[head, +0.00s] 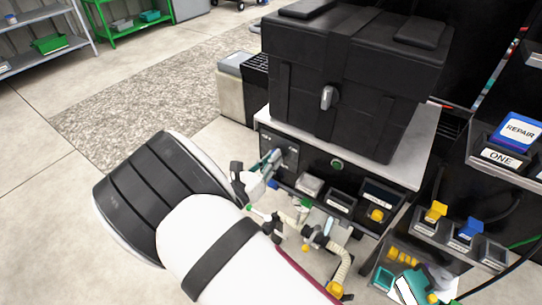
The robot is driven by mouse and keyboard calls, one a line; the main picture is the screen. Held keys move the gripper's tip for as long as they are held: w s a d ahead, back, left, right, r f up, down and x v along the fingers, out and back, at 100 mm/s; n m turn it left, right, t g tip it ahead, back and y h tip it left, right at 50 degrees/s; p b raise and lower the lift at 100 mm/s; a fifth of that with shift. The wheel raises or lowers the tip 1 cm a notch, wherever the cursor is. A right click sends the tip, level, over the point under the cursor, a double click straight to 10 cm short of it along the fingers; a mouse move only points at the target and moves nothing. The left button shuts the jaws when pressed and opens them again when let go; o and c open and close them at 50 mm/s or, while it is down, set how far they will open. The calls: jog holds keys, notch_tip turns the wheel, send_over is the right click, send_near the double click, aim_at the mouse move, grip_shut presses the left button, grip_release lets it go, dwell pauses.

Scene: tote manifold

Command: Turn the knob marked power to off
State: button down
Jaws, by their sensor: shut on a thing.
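A black control panel (292,160) with small white markings is on the front of the unit under the big black case. The markings are too small to read, so I cannot make out the word power or the off position. My gripper (271,161) is at the left part of this panel, its fingers closed against the panel's face. It is shut on a knob there. The fingers hide most of the knob, so I cannot tell which way it points.
A large black case (350,85) stands on the grey top above the panel. A green round button (337,163) sits right of the panel. Small bins, a corrugated hose (341,272) and fittings crowd the area below and right. Open floor lies to the left.

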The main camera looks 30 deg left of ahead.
jog(key=n+p, duration=0.1)
jog(key=n, duration=0.2)
jog(key=n+p, duration=0.1)
jog(key=n, duration=0.1)
jog(key=shift+a+f+n, duration=0.15)
jog(key=shift+a+n, duration=0.05)
jog(key=shift+n, duration=0.2)
dwell(0.3)
jog(key=c, duration=1.6)
grip_release()
jog(key=s, duration=0.7)
jog(key=shift+s+a, duration=0.25)
